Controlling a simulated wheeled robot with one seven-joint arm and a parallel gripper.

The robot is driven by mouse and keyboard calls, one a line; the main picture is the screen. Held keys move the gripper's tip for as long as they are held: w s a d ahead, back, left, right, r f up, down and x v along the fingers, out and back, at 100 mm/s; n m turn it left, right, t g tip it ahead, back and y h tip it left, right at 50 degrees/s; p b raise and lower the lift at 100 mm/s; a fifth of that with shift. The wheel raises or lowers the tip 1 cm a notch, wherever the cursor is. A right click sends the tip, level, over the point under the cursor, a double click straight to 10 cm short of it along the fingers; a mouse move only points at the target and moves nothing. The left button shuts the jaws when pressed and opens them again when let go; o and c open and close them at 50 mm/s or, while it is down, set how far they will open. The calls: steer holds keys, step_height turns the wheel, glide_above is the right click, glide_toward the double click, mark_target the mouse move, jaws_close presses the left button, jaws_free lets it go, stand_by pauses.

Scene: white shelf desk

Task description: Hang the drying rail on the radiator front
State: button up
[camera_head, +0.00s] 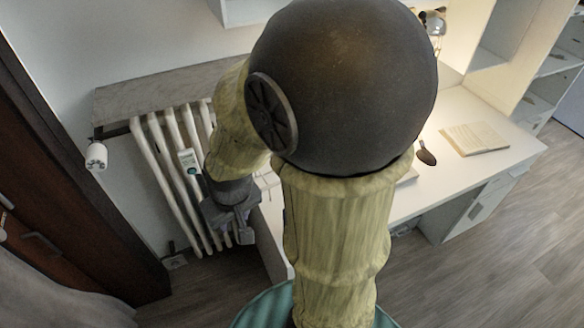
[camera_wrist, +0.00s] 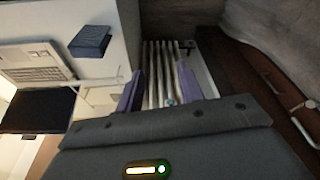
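The white ribbed radiator (camera_head: 178,190) stands against the wall at the left in the head view. In the wrist view the radiator (camera_wrist: 158,62) lies straight beyond my fingers. My gripper (camera_head: 238,222) is in front of the radiator's right part in the head view. In the wrist view my gripper (camera_wrist: 160,80) has its two purple fingers apart, with radiator ribs visible between them and nothing clearly held. A thin white bar frame (camera_wrist: 100,82) lies by the desk edge, left of my fingers; it may be the drying rail, but I cannot be sure.
A small white device with a teal spot (camera_head: 189,161) is on the radiator front. A stone sill (camera_head: 150,95) is above, a white valve knob (camera_head: 96,156) left. The white desk (camera_head: 440,180) carries an open book (camera_head: 476,139); a laptop (camera_wrist: 35,62) and blue box (camera_wrist: 90,41) also show.

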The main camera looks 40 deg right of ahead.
steer(key=shift+s, duration=0.1)
steer(key=w+d+f+n+t+h+b, duration=0.2)
steer(key=w+d+f+n+t+b, duration=0.15)
steer(key=d+f+b, duration=0.4)
steer(key=w+d+f+n+t+h+b, duration=0.1)
steer(key=w+d+f+n+t+b, duration=0.3)
steer(key=d+b, duration=0.65)
steer(key=s+d+f+n+t+b, duration=0.2)
steer(key=d+f+n+b, duration=0.2)
steer(key=d+f+b, duration=0.1)
steer(key=s+d+f+n+t+b, duration=0.2)
steer(key=d+f+n+t+b, duration=0.1)
steer(key=d+f+b, duration=0.3)
steer(key=shift+s+d+n+h+b, duration=0.35)
steer(key=shift+d+n+b, duration=0.2)
steer(key=shift+d+b, duration=0.45)
steer(key=shift+a, duration=0.1)
steer(key=b+x, duration=0.1)
steer(key=x, duration=1.1)
steer(key=shift+w, duration=0.15)
